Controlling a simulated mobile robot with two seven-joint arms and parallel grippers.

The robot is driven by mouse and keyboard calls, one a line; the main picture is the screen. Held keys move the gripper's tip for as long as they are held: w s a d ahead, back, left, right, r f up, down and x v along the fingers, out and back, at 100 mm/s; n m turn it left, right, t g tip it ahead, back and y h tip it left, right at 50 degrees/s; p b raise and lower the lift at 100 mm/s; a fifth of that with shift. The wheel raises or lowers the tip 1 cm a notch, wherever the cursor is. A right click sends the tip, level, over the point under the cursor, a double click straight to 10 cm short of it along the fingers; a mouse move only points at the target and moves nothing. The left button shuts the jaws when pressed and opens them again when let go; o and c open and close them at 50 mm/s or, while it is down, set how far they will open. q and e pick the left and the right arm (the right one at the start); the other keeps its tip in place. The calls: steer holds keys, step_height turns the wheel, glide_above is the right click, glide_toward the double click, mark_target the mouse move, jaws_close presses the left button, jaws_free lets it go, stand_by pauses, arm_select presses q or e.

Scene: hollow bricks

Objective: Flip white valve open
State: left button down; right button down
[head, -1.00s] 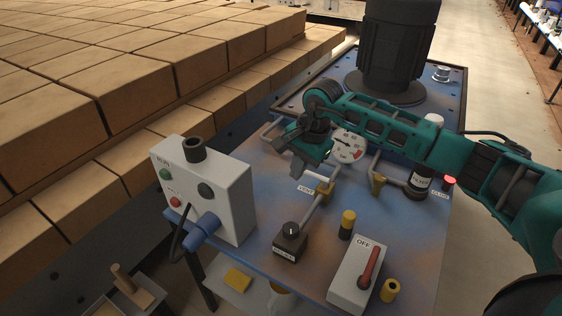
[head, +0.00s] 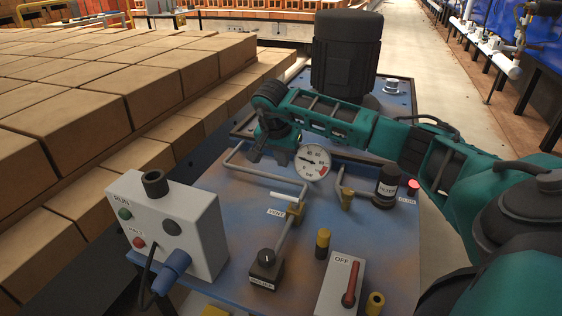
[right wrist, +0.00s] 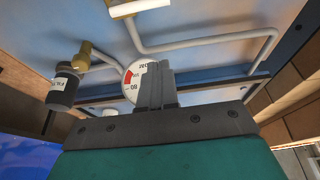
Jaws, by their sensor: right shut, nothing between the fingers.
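The white valve handle (head: 284,197) sticks out to the left from a brass valve body (head: 294,208) beside the VENT label, on the pipe across the blue panel. The white handle also shows at the top edge of the right wrist view (right wrist: 138,8). My right gripper (head: 256,156) is beyond and to the left of the handle, apart from it, near the round gauge (head: 312,162). Its fingers (right wrist: 157,86) are together and empty, and overlap the gauge in the right wrist view. My left gripper is not in view.
A grey RUN box (head: 178,226) with buttons stands at the front left. A black knob box (head: 266,270), a box with a red OFF lever (head: 350,284) and a black filter (head: 387,187) surround the pipes. A large black motor (head: 346,55) stands behind. Brick stacks (head: 150,72) fill the left.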

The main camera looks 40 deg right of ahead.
mark_target(285, 199)
steer(key=b+x, duration=0.1)
steer(key=x, duration=0.7)
steer(key=shift+a, duration=0.15)
steer(key=shift+s+a+r, duration=0.1)
steer(key=shift+s+a, duration=0.2)
steer(key=shift+a, duration=0.3)
steer(key=shift+s+a, duration=0.3)
steer(key=shift+a, duration=0.3)
steer(key=shift+s+a, duration=0.3)
steer(key=shift+a, duration=0.3)
